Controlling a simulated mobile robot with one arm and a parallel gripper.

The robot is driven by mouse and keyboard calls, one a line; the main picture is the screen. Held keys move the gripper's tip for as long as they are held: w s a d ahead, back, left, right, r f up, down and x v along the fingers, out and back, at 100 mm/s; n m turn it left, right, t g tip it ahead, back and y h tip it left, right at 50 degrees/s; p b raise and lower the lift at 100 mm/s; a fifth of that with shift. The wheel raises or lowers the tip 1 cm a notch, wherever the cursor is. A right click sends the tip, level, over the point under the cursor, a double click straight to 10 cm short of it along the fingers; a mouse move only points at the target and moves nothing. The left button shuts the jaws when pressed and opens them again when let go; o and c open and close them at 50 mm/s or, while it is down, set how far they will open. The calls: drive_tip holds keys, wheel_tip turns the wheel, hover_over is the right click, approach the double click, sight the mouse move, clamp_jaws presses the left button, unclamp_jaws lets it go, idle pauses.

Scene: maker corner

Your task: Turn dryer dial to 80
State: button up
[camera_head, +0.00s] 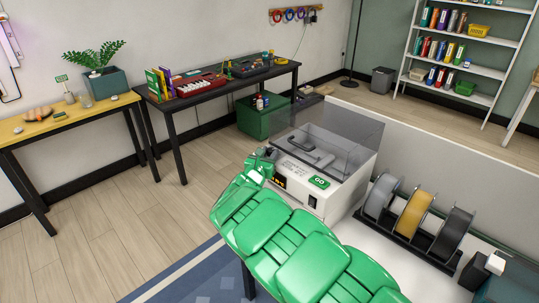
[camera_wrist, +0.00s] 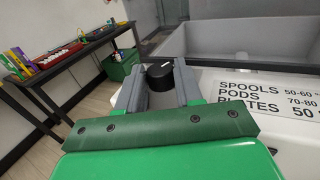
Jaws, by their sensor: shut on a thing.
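A small white mark shows on the dial's top edge. In the head view my green arm and gripper (camera_head: 262,163) cover the dial.
A label (camera_wrist: 268,97) on the dryer lists spools 50-60, pods 70-80 and plates 50, partly cut off. A rack of filament spools (camera_head: 414,217) stands to the right of the dryer. A dark table (camera_head: 215,87) and a green bin (camera_head: 263,119) stand behind.

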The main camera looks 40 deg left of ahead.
drive_tip(key=shift+a+f+m+t+h, duration=0.1)
drive_tip(key=shift+m+t+h, duration=0.15)
drive_tip(key=shift+m+h, duration=0.6)
drive_tip(key=shift+a+m+t+h, duration=0.15)
drive_tip(key=shift+m+t+h, duration=0.25)
drive_tip(key=shift+h, duration=0.8)
drive_tip(key=shift+a+f+m+t+h, duration=0.1)
drive_tip(key=shift+m+t+h, duration=0.05)
drive_tip(key=shift+m+h, duration=0.75)
drive_tip(key=shift+r+m+h, duration=0.15)
drive_tip(key=shift+m+h, duration=0.1)
drive_tip(key=shift+h, duration=0.5)
drive_tip(key=shift+a+m+g+h, duration=0.15)
drive_tip(key=shift+m+h, duration=0.55)
drive_tip(key=shift+h, duration=0.4)
drive_tip(key=shift+a+m+g+h, duration=0.15)
drive_tip(key=shift+m+h, duration=0.55)
drive_tip(key=shift+h, duration=0.4)
drive_tip(key=o, duration=1)
drive_tip(key=shift+r, duration=0.1)
drive_tip(key=shift+s+a, duration=0.1)
drive_tip(key=v, duration=0.7)
drive_tip(key=shift+s, duration=0.25)
